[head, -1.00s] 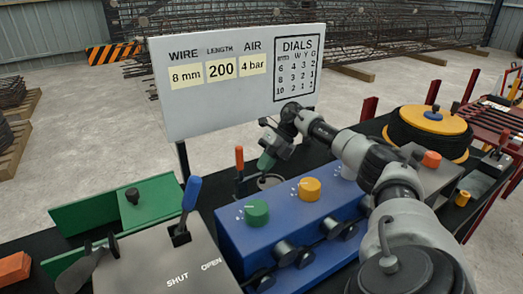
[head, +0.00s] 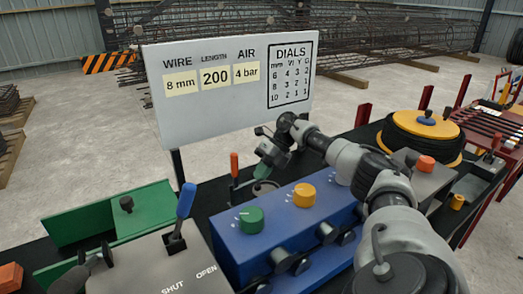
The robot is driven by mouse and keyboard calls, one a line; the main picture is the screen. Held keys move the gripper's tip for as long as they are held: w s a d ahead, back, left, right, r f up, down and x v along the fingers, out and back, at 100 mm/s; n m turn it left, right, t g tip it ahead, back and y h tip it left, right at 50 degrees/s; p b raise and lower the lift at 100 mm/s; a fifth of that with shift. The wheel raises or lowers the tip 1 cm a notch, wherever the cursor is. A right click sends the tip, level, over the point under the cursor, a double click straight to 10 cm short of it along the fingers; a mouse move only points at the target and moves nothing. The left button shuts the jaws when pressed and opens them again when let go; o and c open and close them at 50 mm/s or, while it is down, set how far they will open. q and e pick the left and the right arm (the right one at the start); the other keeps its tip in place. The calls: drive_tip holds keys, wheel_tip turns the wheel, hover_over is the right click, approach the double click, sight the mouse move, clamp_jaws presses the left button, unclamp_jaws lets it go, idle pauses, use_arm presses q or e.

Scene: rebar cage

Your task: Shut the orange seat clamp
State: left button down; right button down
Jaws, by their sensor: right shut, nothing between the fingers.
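The orange seat clamp (head: 235,166) is a small lever with an orange grip, standing close to upright on the dark bench behind the blue dial box. A round seat (head: 264,188) sits just right of its foot. My right gripper (head: 262,172) is shut and empty. It points down over the seat, to the right of the orange lever, with a gap between them. A greenish part shows at its end, too small to make out well. My left gripper does not show clearly in the head view.
The blue box (head: 240,248) with green (head: 251,220) and yellow (head: 303,195) dials is in front. A grey box marked SHUT and OPEN with a blue lever (head: 186,201) stands at left. The white sign (head: 230,115) rises behind. A wire spool (head: 425,125) is at right.

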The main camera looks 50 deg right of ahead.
drive_tip(key=shift+s+a+r+p, duration=0.1)
drive_tip(key=shift+r+p, duration=0.05)
drive_tip(key=shift+p, duration=0.35)
drive_tip(key=d+f+v, duration=0.1)
drive_tip(key=v, duration=1.1)
drive_tip(key=shift+r+p, duration=0.2)
drive_tip(key=shift+p, duration=0.25)
drive_tip(key=shift+d, duration=0.1)
